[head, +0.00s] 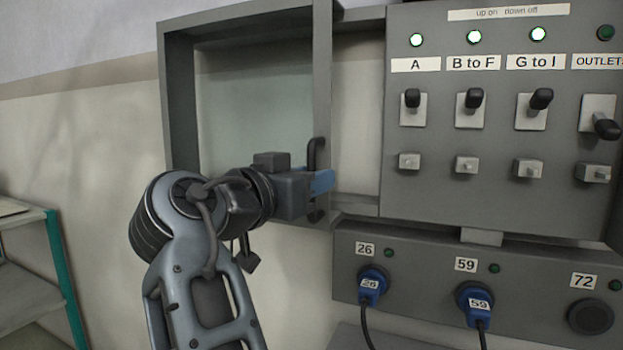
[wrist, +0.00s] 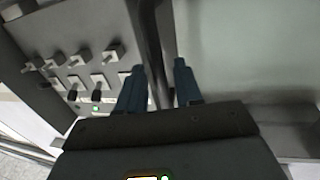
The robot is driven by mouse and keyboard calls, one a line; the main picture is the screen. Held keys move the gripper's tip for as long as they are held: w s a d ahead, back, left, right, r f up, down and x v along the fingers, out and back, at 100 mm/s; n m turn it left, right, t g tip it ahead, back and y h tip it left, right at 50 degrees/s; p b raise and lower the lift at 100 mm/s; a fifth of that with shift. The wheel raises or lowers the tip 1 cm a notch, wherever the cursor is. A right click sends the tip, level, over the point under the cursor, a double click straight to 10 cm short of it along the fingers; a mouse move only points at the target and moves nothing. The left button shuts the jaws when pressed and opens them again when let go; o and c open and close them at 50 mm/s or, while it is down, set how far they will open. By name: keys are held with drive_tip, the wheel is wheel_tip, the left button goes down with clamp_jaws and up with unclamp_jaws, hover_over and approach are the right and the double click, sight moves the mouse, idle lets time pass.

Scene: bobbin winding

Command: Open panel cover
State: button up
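The panel cover (head: 322,90) is a grey frame with a clear pane (head: 255,105), standing to the left of the switch panel (head: 450,135), whose switches show uncovered. A dark upright handle (head: 316,155) is on the cover's right edge. My gripper (head: 322,182) is at the handle's lower part, its blue fingers partly hiding it. In the wrist view, my gripper's fingers (wrist: 160,67) are apart, with the dark handle bar (wrist: 148,40) running between them. Whether either finger touches the handle I cannot tell.
Below the switch panel, a socket box (head: 430,290) holds blue plugs (head: 370,285) with hanging cables. A shelf unit (head: 40,275) stands at the far left. The wall between shelf and cover is bare.

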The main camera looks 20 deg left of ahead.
drive_tip(key=s+a, duration=0.1)
drive_tip(key=s, duration=0.6)
drive_tip(key=shift+a, duration=0.15)
drive_tip(key=w+d+f+n+y+p, duration=0.1)
drive_tip(key=d+f+n, duration=0.15)
drive_tip(key=f, duration=0.35)
drive_tip(key=w+d+f+n+y, duration=0.1)
drive_tip(key=w+d+f, duration=0.15)
drive_tip(key=f, duration=0.25)
drive_tip(key=s+d+f+n+g+y+p, duration=0.15)
drive_tip(key=s+d+f, duration=0.35)
drive_tip(key=d+f, duration=0.55)
drive_tip(key=s+d+f+n+g+y+p, duration=0.1)
drive_tip(key=s+d+f+n+g+y, duration=0.1)
drive_tip(key=s+d+f, duration=0.65)
drive_tip(key=s+d+f+m+p, duration=0.1)
drive_tip(key=s+d+f+p, duration=0.25)
drive_tip(key=s+d, duration=0.95)
drive_tip(key=s+d+r+m+h, duration=0.1)
drive_tip(key=s+d+r+m, duration=0.1)
drive_tip(key=s+r, duration=0.3)
drive_tip(key=s+d+r+m+h+p, duration=0.1)
drive_tip(key=s+d+r, duration=0.2)
drive_tip(key=s, duration=0.7)
wheel_tip(320, 180, up, 2)
drive_tip(key=shift+s+d+r+m+t, duration=0.15)
drive_tip(key=shift+s+r+m+t, duration=0.05)
drive_tip(key=shift+s+m+t, duration=0.2)
